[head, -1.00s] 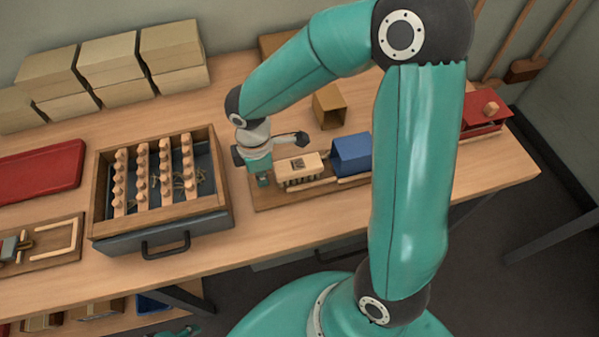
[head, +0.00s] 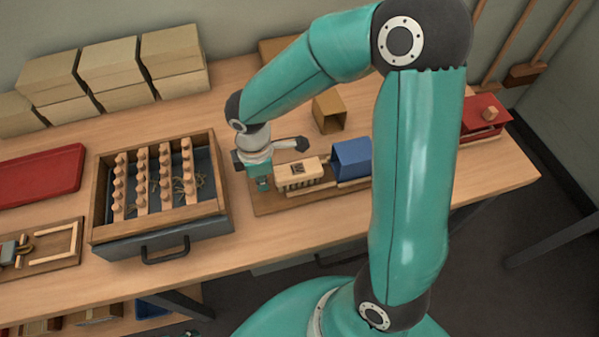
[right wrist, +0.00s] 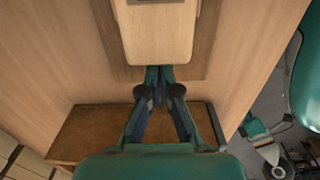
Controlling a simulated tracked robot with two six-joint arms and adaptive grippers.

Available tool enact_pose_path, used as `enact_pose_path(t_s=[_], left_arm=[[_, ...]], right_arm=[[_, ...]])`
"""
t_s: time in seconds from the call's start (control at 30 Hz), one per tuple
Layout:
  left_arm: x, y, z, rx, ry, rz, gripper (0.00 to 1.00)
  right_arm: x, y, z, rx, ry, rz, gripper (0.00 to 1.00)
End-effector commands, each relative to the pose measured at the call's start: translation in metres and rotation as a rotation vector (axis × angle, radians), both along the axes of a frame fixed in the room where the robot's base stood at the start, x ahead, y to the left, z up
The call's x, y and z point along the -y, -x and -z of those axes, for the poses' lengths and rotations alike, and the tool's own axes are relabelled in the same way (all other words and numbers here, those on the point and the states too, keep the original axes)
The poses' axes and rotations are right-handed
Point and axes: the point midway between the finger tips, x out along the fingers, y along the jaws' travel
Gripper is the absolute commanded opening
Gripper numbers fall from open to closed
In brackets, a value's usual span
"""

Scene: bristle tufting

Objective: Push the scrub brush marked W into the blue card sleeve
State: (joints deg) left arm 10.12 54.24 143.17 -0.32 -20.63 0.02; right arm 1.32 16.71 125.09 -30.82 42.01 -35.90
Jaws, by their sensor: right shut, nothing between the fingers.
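My right gripper (head: 263,184) is shut and empty, low at the brush's left end. In the right wrist view its fingertips (right wrist: 160,74) are at the end of the brush (right wrist: 158,38); I cannot tell whether they touch. What may be my left gripper (right wrist: 268,148) shows small at the right.
A wooden box (head: 92,222) with several pegged strips stands left of the board. A small open tan box (head: 329,114) stands behind the sleeve. A red tray (head: 40,176) and stacked cartons (head: 110,62) are farther left. My right arm covers the board's right end.

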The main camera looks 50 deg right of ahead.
Motion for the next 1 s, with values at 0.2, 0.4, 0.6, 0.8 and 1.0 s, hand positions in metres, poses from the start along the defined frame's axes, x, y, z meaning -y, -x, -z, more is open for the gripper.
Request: enact_pose_path(t_s=[0.2,0.4,0.6,0.8,1.0], left_arm=[[0.000,0.000,0.000,0.000,0.000,0.000,0.40],[0.000,0.000,0.000,0.000,0.000,0.000,0.40],[0.000,0.000,0.000,0.000,0.000,0.000,0.40],[0.000,0.000,-0.001,0.000,0.000,0.000,0.40],[0.000,0.000,-0.001,0.000,0.000,0.000,0.40]], right_arm=[[0.000,0.000,0.000,0.000,0.000,0.000,0.00],[0.001,0.000,0.000,0.000,0.000,0.000,0.00],[0.007,0.004,0.000,-0.001,-0.001,0.000,0.00],[0.014,0.008,0.000,0.001,0.000,0.001,0.00],[0.020,0.012,0.000,0.000,0.000,0.000,0.00]])
